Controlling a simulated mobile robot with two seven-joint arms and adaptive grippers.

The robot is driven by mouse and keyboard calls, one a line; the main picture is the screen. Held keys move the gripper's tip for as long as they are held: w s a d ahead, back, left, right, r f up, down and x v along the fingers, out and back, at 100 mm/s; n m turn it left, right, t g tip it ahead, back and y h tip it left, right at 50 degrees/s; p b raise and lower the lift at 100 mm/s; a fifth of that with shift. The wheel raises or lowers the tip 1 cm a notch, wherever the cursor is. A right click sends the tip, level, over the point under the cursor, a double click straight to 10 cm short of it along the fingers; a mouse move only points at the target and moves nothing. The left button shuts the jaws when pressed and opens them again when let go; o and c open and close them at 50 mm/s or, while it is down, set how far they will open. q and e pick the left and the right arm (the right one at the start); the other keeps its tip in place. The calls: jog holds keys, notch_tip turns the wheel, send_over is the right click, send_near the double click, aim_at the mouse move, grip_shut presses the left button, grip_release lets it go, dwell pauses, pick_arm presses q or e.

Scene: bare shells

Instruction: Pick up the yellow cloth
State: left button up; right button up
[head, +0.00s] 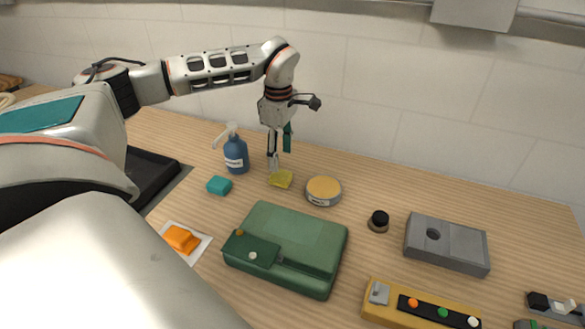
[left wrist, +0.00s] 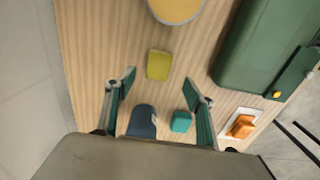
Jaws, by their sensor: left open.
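The yellow cloth (head: 281,179) is a small folded square lying flat on the wooden counter, between the blue spray bottle and a round tin. It also shows in the left wrist view (left wrist: 159,65), beyond the fingertips and roughly between their lines. My left gripper (head: 273,163) points down just above and behind the cloth in the head view. In the left wrist view its two fingers (left wrist: 164,85) are spread wide with nothing between them at the tips. My right gripper does not show in either view.
A blue spray bottle (head: 236,155) and a teal sponge (head: 219,185) stand left of the cloth. A round tin (head: 323,190) sits close at its right. A green case (head: 285,245) lies in front. The wall (head: 400,110) is behind.

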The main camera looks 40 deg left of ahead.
aim_at(281, 174)
pick_arm(q)
jog(key=f, duration=0.7)
jog(key=shift+a+f+b, duration=0.2)
jog(key=shift+f+b, duration=0.05)
jog(key=shift+b, duration=0.1)
jog(key=shift+w, duration=0.1)
jog(key=c, duration=1.1)
